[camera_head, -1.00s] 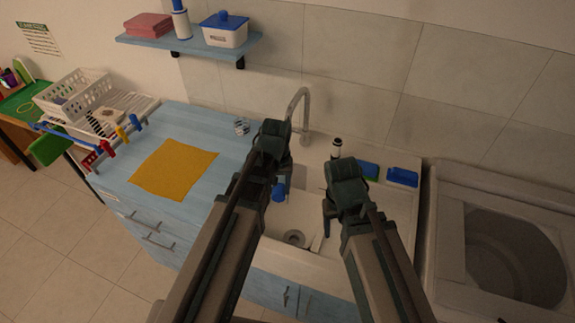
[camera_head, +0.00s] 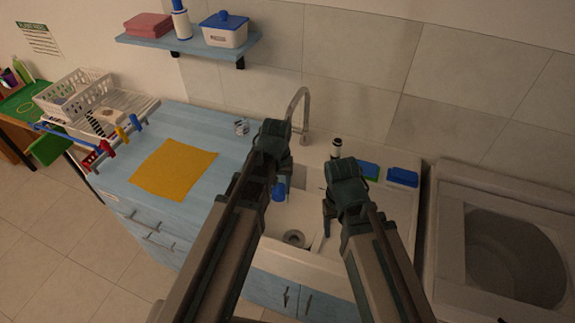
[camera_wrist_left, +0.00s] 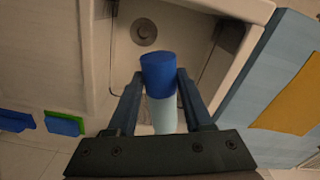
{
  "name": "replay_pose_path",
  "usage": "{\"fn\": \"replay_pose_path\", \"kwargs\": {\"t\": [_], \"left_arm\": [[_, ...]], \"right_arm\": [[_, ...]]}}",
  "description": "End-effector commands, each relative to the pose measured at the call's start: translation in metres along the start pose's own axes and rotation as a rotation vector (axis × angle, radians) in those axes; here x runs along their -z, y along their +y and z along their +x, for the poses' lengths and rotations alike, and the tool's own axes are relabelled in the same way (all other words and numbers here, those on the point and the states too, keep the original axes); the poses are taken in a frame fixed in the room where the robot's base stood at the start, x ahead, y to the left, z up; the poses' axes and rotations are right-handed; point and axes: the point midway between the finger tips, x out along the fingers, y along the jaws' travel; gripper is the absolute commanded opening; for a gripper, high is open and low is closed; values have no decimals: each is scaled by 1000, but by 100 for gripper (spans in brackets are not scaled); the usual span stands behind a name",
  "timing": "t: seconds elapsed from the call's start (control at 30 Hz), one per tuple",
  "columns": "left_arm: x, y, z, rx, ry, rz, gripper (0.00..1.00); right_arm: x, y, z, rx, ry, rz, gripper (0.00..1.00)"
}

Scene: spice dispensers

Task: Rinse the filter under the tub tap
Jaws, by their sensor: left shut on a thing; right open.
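My left gripper (camera_head: 280,178) is shut on a cylinder with a blue end and a pale body, which looks like the filter (camera_wrist_left: 160,72). The left wrist view shows it between the two fingers, its blue end toward the basin. It is over the tub (camera_head: 268,222), near the round drain (camera_head: 295,239). In the head view only the blue end shows below the gripper. The curved metal tap (camera_head: 303,108) rises behind the tub, beyond my left gripper. Whether water runs cannot be seen. My right gripper (camera_head: 328,220) is open and empty over the right part of the tub.
A yellow cloth (camera_head: 173,168) lies on the blue counter (camera_head: 205,128), near a small glass (camera_head: 241,127). A washing machine (camera_head: 510,240) is at right, a wall shelf (camera_head: 190,47) above.

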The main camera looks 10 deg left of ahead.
Motion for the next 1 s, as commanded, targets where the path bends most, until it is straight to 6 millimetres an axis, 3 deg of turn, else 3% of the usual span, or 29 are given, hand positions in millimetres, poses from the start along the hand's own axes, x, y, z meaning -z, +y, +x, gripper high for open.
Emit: {"fn": "replay_pose_path", "kwargs": {"t": [0.43,1.0], "left_arm": [[-4,-2,-5,0,0,0,0],[-42,-19,-39,0,0,0,0]], "right_arm": [[0,0,-5,0,0,0,64],[-2,4,-38,0,0,0,64]]}}
